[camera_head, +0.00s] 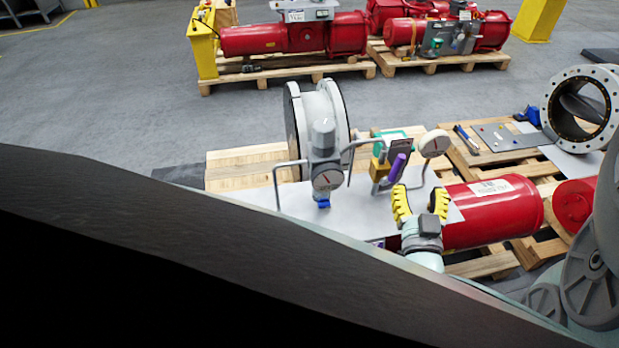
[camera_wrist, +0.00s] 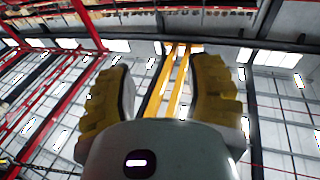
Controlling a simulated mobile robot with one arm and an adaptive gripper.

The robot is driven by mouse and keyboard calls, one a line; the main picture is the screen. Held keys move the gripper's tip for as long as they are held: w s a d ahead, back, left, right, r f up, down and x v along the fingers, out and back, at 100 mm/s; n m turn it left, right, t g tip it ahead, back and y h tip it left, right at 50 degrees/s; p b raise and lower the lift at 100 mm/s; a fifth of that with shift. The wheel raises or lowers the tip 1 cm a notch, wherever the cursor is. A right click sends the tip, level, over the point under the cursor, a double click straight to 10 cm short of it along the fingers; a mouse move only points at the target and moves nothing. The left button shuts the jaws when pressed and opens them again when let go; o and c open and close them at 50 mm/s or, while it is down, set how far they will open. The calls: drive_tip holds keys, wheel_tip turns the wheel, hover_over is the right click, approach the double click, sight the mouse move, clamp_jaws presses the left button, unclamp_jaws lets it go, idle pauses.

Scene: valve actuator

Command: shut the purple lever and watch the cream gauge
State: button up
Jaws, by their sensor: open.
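The purple lever (camera_head: 397,167) sits on a small brass valve (camera_head: 378,172) and slants up to the right. A pale, cream-looking round gauge (camera_head: 434,143) stands on a bent pipe to its right; its reading is too small to make out. My gripper (camera_head: 420,193) has yellow ribbed fingers, spread apart with nothing between them. In the head view it appears just below and right of the lever, apart from it. In the wrist view the open fingers (camera_wrist: 160,80) frame only the building's roof and windows; neither lever nor gauge shows there.
A second gauge (camera_head: 327,178) on a grey body stands left of the lever, among bent grey pipes. A large white flanged part (camera_head: 318,115) is behind it. A red cylinder (camera_head: 495,212) lies right of my gripper. Wooden pallets (camera_head: 245,162) lie beneath.

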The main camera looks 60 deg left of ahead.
drive_tip(key=shift+s+d+r+t+p, duration=0.1)
drive_tip(key=shift+d+r+t+p, duration=0.1)
drive_tip(key=shift+r, duration=0.5)
drive_tip(key=shift+s+d+r+t+p, duration=0.1)
drive_tip(key=shift+d+r+p, duration=0.1)
drive_tip(key=shift+r, duration=0.45)
drive_tip(key=shift+w, duration=0.1)
